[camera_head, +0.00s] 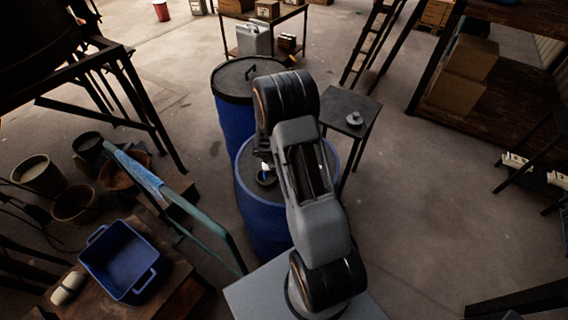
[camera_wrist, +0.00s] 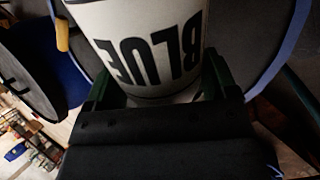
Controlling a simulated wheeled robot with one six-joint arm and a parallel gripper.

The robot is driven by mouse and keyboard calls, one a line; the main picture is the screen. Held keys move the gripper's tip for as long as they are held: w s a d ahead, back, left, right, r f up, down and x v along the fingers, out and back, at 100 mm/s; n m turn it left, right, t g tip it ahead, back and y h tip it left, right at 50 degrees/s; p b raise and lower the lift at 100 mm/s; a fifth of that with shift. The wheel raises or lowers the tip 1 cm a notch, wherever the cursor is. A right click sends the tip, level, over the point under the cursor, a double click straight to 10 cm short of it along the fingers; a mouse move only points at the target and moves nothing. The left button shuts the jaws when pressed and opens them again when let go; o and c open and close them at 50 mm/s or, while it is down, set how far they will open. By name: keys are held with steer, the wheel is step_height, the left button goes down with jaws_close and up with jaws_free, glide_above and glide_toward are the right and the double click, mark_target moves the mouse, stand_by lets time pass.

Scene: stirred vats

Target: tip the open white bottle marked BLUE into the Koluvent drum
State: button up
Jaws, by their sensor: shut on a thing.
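My gripper (camera_wrist: 158,84) is shut on the white bottle (camera_wrist: 150,30), one dark finger on each side. The bottle's black letters BLUE read upside down in the wrist view; its ends are out of that view. In the head view my gripper (camera_head: 261,148) is over the near blue drum (camera_head: 262,218), partly hidden by my arm. A small pale and blue spot shows just above a dark round opening (camera_head: 266,179) in the drum's top; I cannot tell whether it is the bottle or liquid. No Koluvent name is readable on either drum.
A second blue drum (camera_head: 234,112) with a dark lid stands just behind. A small dark table (camera_head: 346,108) at right bears a grey round piece (camera_head: 354,118). A blue crate (camera_head: 119,262) and a teal rail (camera_head: 180,207) are at left.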

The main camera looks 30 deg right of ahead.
steer(key=shift+w+a+r+h, duration=0.1)
steer(key=shift+a+r+h, duration=0.1)
steer(key=shift+h, duration=0.1)
stand_by(0.4)
stand_by(1.5)
